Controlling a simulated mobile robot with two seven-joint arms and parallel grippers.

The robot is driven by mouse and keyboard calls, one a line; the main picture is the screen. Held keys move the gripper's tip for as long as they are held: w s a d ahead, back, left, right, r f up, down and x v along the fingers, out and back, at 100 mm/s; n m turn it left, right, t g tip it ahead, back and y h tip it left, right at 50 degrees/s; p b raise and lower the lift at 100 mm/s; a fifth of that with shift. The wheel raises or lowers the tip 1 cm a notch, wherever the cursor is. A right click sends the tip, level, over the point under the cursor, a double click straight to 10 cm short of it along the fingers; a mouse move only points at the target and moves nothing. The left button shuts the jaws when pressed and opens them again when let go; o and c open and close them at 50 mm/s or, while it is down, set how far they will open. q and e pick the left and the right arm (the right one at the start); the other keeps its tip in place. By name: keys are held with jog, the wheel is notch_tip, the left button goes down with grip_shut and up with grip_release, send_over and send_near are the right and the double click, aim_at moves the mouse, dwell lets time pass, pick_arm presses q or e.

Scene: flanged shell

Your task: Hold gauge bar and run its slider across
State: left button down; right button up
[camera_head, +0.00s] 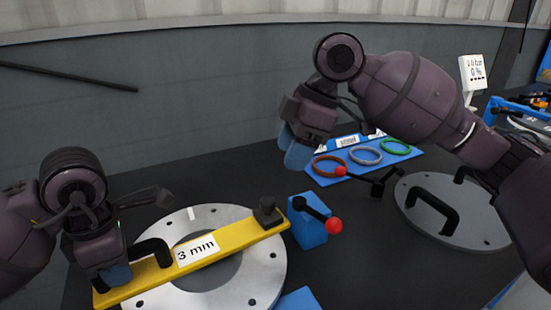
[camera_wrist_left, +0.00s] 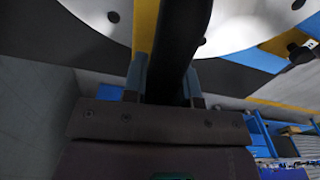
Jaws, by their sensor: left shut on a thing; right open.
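The yellow gauge bar (camera_head: 225,246), labelled "3 mm", lies across the silver flanged disc (camera_head: 268,275) with a round opening in its middle. The black slider (camera_head: 267,212) sits near the bar's right end. My left gripper (camera_head: 120,273) is shut on the bar's black handle (camera_head: 155,248) near its left end; the handle (camera_wrist_left: 172,45) also shows between the fingers in the left wrist view. My right gripper (camera_head: 297,150) is open and empty, raised behind the slider and well apart from it. Its fingers partly overlap each other in the head view.
A blue block (camera_head: 308,232) with a black lever and red ball (camera_head: 334,226) stands just right of the slider. Behind are coloured rings on a blue tray (camera_head: 400,160). A grey lid (camera_head: 475,215) with black handles lies at right. Dark table behind the disc is clear.

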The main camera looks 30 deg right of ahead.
dwell(0.3)
pick_arm(q)
jog(key=c, duration=0.8)
grip_release()
